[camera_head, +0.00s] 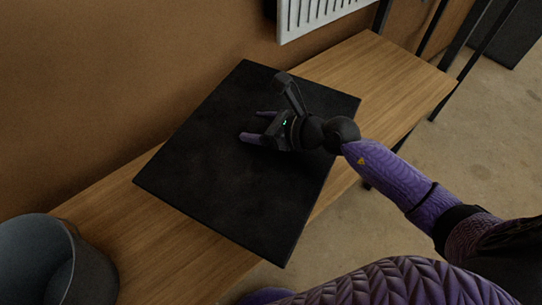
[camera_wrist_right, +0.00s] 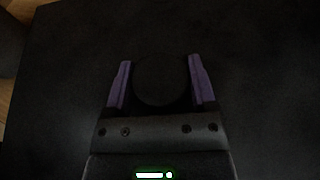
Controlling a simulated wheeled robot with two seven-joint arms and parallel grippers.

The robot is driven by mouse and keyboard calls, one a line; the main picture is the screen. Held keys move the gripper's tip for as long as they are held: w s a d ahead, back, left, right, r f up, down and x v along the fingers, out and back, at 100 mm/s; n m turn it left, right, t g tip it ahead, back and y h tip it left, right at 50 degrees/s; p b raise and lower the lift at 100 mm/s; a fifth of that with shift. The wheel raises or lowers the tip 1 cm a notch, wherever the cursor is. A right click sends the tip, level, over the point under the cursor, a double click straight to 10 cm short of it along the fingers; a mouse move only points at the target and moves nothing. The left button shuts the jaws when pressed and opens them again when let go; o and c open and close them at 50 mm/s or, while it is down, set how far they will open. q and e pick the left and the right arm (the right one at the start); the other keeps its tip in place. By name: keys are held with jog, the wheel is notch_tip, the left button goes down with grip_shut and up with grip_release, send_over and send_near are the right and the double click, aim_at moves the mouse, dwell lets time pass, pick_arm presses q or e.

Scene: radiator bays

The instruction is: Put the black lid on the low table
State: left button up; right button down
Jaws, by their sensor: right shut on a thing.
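The black lid (camera_head: 215,185) is a large, flat, dark square slab with a visible thin edge. It lies over the wooden low table (camera_head: 385,75); its back corner overlaps the wall and its front corner reaches past the table's front edge. I cannot tell whether it touches the tabletop or is held above it. My right gripper (camera_head: 256,125) is at the lid's middle, with its purple fingers shut on a round dark knob, seen between them in the right wrist view (camera_wrist_right: 160,80). My left gripper is not in view.
A dark grey bin (camera_head: 95,275) stands at the lower left, close to the table's left end. A white radiator (camera_head: 315,15) hangs on the brown wall behind. The table's right part is bare. Dark metal posts stand beyond its right end.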

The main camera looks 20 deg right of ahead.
notch_tip(320, 180, down, 5)
jog(key=b, duration=0.2)
jog(key=shift+a+b, duration=0.1)
jog(key=shift+b, duration=0.25)
notch_tip(320, 180, down, 5)
jog(key=b, duration=0.3)
jog(key=shift+f+b, duration=0.2)
jog(key=shift+b, duration=0.1)
jog(key=shift+r, duration=0.2)
jog(key=shift+c, duration=1.8)
grip_release()
jog(key=shift+f, duration=0.15)
jog(key=o, duration=0.4)
jog(key=shift+c, duration=0.2)
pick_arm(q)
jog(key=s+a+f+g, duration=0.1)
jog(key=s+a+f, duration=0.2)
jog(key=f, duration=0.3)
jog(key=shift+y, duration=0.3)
